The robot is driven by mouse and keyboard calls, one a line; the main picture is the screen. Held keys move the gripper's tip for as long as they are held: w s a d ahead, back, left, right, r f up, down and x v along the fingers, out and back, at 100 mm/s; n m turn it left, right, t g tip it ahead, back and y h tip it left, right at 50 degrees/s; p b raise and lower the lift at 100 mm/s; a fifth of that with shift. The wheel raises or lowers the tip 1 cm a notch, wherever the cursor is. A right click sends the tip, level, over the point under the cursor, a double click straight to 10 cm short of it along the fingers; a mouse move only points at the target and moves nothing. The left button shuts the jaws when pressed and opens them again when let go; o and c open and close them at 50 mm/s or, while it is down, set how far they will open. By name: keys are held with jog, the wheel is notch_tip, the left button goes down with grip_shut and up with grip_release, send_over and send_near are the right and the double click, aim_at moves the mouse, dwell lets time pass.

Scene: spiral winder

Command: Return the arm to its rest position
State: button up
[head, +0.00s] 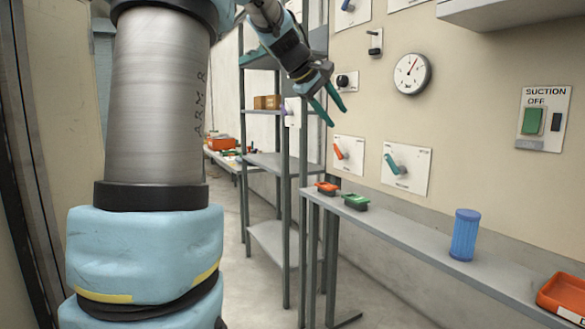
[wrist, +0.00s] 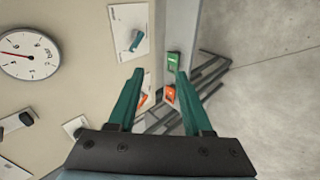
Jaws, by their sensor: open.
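My gripper (head: 331,108) is open and empty in the head view. It hangs in the air at the upper middle, in front of the wall panel and above the narrow shelf. Its two green fingers point down and to the right. In the wrist view the fingers of my gripper (wrist: 156,95) are spread apart with nothing between them touching.
The wall has a gauge (head: 412,74) and switches. A metal rack (head: 270,163) stands behind my gripper.

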jog(key=s+a+f+m+g+y, duration=0.1)
jog(key=s+a+f+y, duration=0.15)
jog(key=f, duration=0.45)
jog(key=s+a+f+m+y, duration=0.1)
jog(key=s+a+f, duration=0.3)
jog(key=f, duration=0.3)
jog(key=s+a+f+m+g+y, duration=0.1)
jog(key=s+a+f+y, duration=0.1)
jog(key=s+a+f, duration=0.35)
jog(key=s+a+f+m+g+y, duration=0.2)
jog(key=s+a+f, duration=0.3)
jog(key=s+f, duration=0.7)
jog(key=shift+f+m, duration=0.65)
jog(key=shift+m, duration=0.15)
